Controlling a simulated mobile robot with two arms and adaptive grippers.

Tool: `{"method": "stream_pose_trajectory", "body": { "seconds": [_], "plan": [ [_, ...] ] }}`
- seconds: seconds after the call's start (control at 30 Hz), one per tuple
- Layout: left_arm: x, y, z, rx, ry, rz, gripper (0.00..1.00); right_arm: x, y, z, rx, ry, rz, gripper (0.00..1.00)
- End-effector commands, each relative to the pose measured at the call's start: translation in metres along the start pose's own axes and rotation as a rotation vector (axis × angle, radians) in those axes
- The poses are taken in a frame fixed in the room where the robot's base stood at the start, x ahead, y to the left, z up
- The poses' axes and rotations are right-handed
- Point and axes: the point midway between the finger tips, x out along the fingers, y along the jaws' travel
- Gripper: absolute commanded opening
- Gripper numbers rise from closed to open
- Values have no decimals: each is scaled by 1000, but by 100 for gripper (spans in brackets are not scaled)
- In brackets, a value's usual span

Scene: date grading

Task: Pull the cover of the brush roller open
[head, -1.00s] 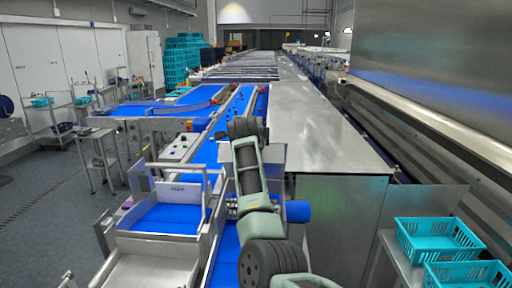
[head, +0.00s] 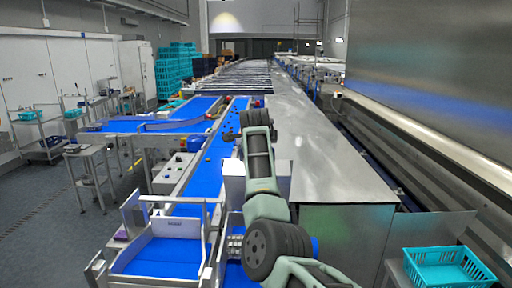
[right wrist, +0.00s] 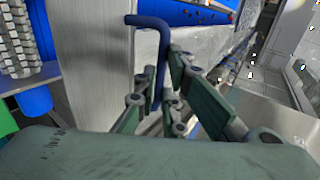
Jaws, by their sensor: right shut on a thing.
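The cover (right wrist: 95,60) is a flat pale metal panel in the right wrist view. A bent blue handle (right wrist: 151,21) stands at its right edge. My right gripper (right wrist: 163,88) has its green fingers shut around the handle's lower straight part. The brush roller (right wrist: 21,36), with pale bristle tufts, shows to the left of the cover. In the head view, part of the brush roller (head: 235,246) shows left of my right arm. The arm hides the handle and fingertips there. My left gripper is not in view.
A metal tray with blue floor (head: 160,258) stands left of my right arm. A long blue conveyor (head: 208,170) runs away behind it. A steel housing (head: 335,180) is close on the right, with a teal basket (head: 448,268) near the lower right corner. Grey floor (head: 50,225) is open at left.

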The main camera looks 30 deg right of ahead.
Motion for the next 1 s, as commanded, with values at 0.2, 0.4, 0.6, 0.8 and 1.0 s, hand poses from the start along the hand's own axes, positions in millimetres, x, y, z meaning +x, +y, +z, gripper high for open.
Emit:
{"method": "stream_pose_trajectory", "body": {
  "seconds": [0.2, 0.4, 0.6, 0.8, 1.0],
  "plan": [
    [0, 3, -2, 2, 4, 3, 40, -1, -2, 0, -4, 0, -5, 20],
    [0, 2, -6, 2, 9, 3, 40, -1, -1, 0, -2, -1, -3, 28],
    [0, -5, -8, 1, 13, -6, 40, -1, 0, 1, -1, -1, -2, 28],
    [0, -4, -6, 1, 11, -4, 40, -15, -1, 2, 1, -2, -4, 28],
    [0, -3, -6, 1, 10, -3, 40, -50, -1, 1, 2, -3, -5, 28]
  ]
}}
